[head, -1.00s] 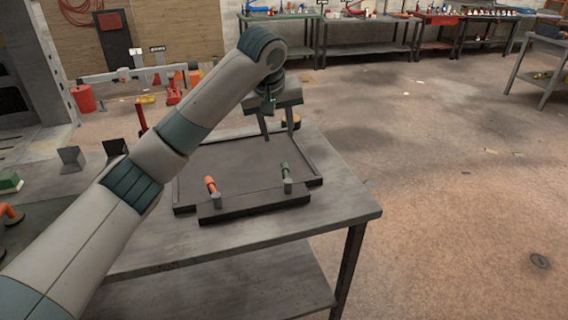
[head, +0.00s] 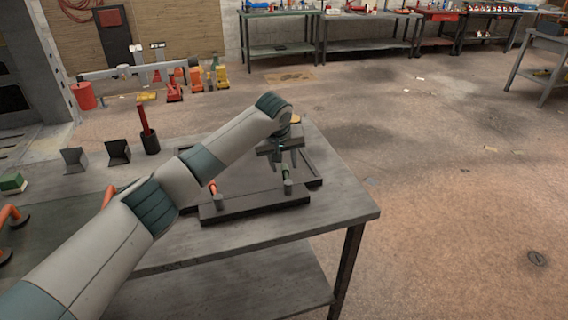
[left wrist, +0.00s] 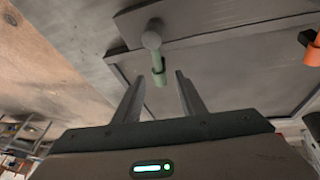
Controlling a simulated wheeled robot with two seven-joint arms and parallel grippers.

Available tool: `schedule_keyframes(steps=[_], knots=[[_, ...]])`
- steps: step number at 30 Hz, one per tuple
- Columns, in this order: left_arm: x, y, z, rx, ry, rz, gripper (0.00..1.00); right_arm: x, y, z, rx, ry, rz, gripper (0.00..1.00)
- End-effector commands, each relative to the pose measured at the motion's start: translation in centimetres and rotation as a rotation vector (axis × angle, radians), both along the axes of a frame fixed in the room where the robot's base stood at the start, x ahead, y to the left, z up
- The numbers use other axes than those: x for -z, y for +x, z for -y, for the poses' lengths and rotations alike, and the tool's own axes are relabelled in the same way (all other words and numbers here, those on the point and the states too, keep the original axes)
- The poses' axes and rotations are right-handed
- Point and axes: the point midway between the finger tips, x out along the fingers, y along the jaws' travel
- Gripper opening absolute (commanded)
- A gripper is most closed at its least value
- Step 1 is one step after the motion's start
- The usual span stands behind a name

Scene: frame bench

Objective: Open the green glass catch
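The green catch (head: 286,173) is a small green-sleeved lever on a grey post at the front right of the dark frame (head: 250,207). In the left wrist view the green catch (left wrist: 158,66) points toward the gap between my fingers. My left gripper (head: 284,164) is open, its fingers pointing down just above and behind the catch. In the left wrist view the left gripper (left wrist: 160,78) has its fingers apart, one on each side of the green lever's end, with no clear contact. My right gripper is not in view.
An orange catch (head: 212,187) stands on the same frame to the left, close under my left arm. A red-handled tool in a dark cup (head: 151,143) and dark angled stands (head: 117,152) are further left. The bench top (head: 335,205) is clear at right.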

Motion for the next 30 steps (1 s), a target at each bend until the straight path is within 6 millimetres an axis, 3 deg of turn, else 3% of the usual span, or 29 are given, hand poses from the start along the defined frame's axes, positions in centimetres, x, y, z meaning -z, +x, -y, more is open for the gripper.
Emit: schedule_keyframes(steps=[6, 15, 20, 30], knots=[[1.28, 0.50, 0.14, 0.000, 0.001, -0.001, 0.37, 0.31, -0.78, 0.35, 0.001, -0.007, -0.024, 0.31], [1.38, 0.55, 0.14, 0.000, 0.000, 0.000, 0.37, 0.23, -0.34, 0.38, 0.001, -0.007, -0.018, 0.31], [1.36, 0.55, 0.13, 0.000, 0.000, 0.000, 0.00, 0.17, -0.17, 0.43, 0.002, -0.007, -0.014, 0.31], [1.29, 0.56, -0.34, 0.000, 0.000, 0.000, 0.00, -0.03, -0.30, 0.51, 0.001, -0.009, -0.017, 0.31]])
